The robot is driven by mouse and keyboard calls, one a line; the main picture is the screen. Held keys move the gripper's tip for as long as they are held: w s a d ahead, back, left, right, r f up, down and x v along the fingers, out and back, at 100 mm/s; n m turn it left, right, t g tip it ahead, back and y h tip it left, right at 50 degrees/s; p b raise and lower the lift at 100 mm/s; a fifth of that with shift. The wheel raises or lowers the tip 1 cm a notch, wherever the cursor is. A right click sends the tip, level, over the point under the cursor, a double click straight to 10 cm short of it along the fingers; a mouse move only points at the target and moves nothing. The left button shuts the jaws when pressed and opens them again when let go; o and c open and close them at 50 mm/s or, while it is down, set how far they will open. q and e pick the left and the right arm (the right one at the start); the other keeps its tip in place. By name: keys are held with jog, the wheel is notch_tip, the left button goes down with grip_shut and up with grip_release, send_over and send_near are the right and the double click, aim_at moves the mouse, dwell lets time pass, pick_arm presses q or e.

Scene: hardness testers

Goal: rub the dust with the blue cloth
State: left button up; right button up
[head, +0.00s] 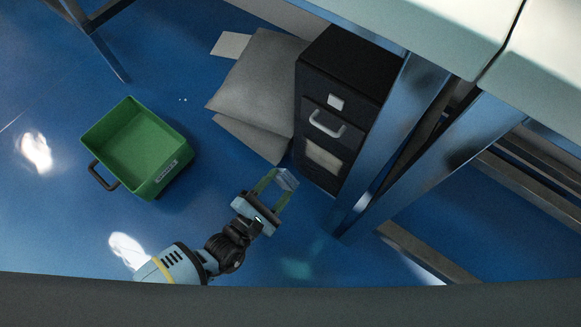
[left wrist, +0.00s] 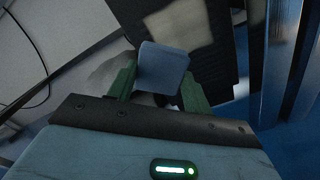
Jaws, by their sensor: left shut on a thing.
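My left gripper (head: 276,187) reaches in from the bottom of the head view, above the blue floor. It is shut on a small pale-blue folded piece, which looks like the blue cloth (head: 287,178). In the left wrist view the cloth (left wrist: 162,66) sits between the two green fingers of the gripper (left wrist: 157,82). A few tiny white specks (head: 182,99) lie on the floor right of the green bin; I cannot tell whether they are the dust. My right gripper is not in view.
A green bin (head: 121,181) with a black handle stands at left. Grey sacks (head: 258,82) lie beside a black drawer cabinet (head: 350,68). Metal table legs (head: 408,178) and a pale tabletop (head: 440,28) are at right. Open blue floor lies between bin and cabinet.

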pick_arm(q)
jog(key=shift+w+d, duration=0.25)
jog(key=shift+w, duration=0.05)
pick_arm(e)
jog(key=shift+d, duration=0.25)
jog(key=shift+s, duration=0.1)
pick_arm(q)
jog(key=shift+w+d+b, duration=0.3)
jog(key=shift+w+d, duration=0.05)
jog(key=shift+w, duration=0.2)
jog(key=b+x, duration=0.1)
jog(key=x, duration=0.3)
jog(key=shift+w+d+b, duration=0.15)
jog(key=shift+w+b, duration=0.1)
jog(key=shift+b, duration=0.15)
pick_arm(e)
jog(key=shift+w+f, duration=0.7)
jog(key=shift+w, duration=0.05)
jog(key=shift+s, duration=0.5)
pick_arm(q)
jog(key=shift+w+d, duration=0.15)
